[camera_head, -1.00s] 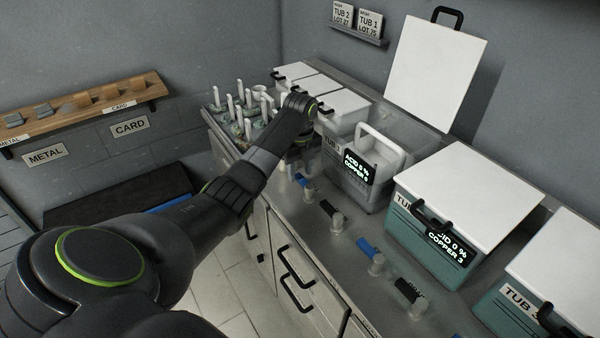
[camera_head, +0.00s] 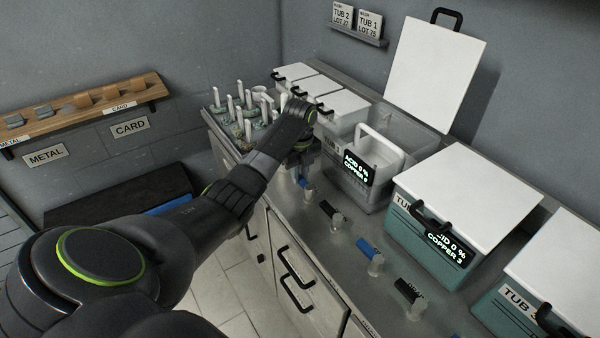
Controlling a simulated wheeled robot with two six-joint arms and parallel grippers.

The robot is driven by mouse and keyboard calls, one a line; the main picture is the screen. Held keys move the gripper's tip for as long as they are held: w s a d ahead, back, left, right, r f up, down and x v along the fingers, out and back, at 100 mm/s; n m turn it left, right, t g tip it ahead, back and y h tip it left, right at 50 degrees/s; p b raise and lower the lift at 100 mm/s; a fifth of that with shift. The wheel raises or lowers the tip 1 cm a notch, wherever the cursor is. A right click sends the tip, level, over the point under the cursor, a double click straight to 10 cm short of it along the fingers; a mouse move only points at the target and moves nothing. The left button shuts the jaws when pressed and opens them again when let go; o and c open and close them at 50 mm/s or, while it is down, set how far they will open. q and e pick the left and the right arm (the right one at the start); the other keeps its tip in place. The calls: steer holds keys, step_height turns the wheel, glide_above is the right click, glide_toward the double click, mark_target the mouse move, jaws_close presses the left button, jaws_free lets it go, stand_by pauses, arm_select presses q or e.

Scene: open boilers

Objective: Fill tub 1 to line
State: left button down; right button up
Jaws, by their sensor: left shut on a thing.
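Tub 1 (camera_head: 368,195) is the pale, see-through tub in the middle, with its white lid (camera_head: 434,72) standing open behind it. A white handled insert (camera_head: 392,157) shows in it. Its display (camera_head: 358,168) reads acid 0 %; the copper figure is blurred. I cannot make out a fill line or a liquid level. My left gripper (camera_head: 299,172) points down at the counter left of the tub, shut on a blue tap handle (camera_head: 306,184); the wrist hides most of the grip. My right gripper is not in view.
More taps line the counter's front edge: black (camera_head: 328,209), blue (camera_head: 367,247) and black (camera_head: 407,288). Teal closed tubs (camera_head: 428,240) stand to the right. Lidded white boxes (camera_head: 342,108) and a rack of upright white pieces (camera_head: 240,118) lie behind my left wrist.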

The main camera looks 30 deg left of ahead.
arm_select(q)
steer(key=shift+s+r+n+p, duration=0.2)
steer(key=shift+n+p, duration=0.1)
steer(key=shift+p, duration=0.3)
steer(key=s+n+p, duration=0.1)
steer(key=n+p, duration=0.1)
steer(key=p, duration=0.1)
steer(key=s+n+p, duration=0.1)
steer(key=n+p, duration=0.2)
steer(key=s+n+p, duration=0.1)
steer(key=n+p, duration=0.1)
steer(key=p, duration=0.2)
steer(key=shift+r+n, duration=0.15)
steer(key=shift+n, duration=0.15)
steer(key=shift+s+d+f+n+p, duration=0.1)
steer(key=shift+s+n+p, duration=0.1)
steer(key=shift+n+p, duration=0.3)
steer(key=shift+s+d+f+n+p, duration=0.15)
steer(key=shift+n+p, duration=0.1)
steer(key=shift+n, duration=0.45)
steer(key=shift+s+d+n, duration=0.1)
steer(key=shift+s+n, duration=0.1)
steer(key=shift+n, duration=0.45)
steer(key=shift+s+d+n, duration=0.1)
steer(key=shift+s+n, duration=0.1)
steer(key=shift+n, duration=0.45)
steer(key=c, duration=1.3)
jaws_free()
